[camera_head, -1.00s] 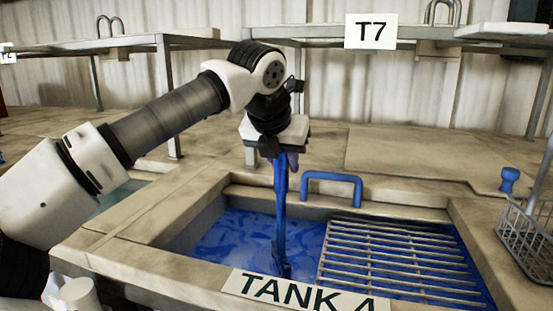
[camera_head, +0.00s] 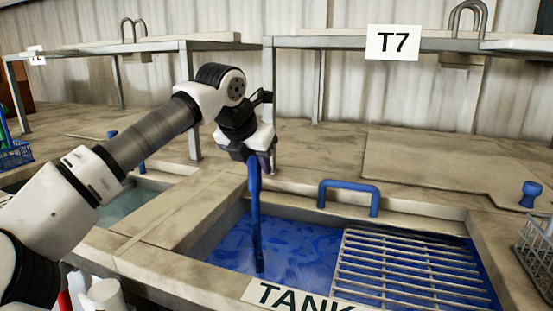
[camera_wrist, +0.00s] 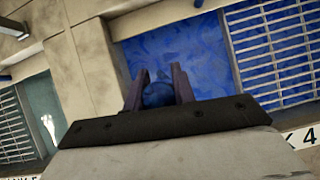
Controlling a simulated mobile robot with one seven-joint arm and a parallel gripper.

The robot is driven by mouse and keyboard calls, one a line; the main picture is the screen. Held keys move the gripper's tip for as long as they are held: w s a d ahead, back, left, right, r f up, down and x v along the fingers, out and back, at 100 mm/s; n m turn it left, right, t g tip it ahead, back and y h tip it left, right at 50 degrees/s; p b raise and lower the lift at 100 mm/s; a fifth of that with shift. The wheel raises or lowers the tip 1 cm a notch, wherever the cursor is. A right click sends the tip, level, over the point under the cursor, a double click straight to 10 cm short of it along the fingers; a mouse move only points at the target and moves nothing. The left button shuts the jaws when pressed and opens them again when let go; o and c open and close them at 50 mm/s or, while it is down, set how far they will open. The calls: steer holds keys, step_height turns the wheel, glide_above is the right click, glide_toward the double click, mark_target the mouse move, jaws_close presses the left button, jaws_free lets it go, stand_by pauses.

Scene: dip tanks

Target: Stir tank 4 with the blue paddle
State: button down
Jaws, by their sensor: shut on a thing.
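The blue paddle (camera_head: 256,215) hangs almost upright from my gripper (camera_head: 258,160). Its lower end is at the blue liquid (camera_head: 295,245) in tank 4, left of the metal grate; whether the tip is under the surface is hard to tell. In the wrist view my gripper (camera_wrist: 158,92) is shut on the top of the paddle (camera_wrist: 158,95), with a finger on each side. The tank label (camera_head: 300,297) is on the front rim, partly cut off by the picture's edge.
A metal grate (camera_head: 410,270) covers the right part of the tank. A blue handle (camera_head: 349,186) stands at the back rim. A wire basket (camera_head: 535,255) is at the right. Another tank with pale liquid (camera_head: 125,205) lies to the left. Shelves with a T7 sign (camera_head: 394,42) stand behind.

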steer(key=s+a+b, duration=0.3)
steer(key=s+a, duration=0.3)
steer(key=s, duration=0.1)
steer(key=w+d, duration=0.1)
steer(key=d, duration=0.6)
steer(key=shift+d, duration=0.4)
steer(key=shift+b, duration=0.3)
stand_by(0.6)
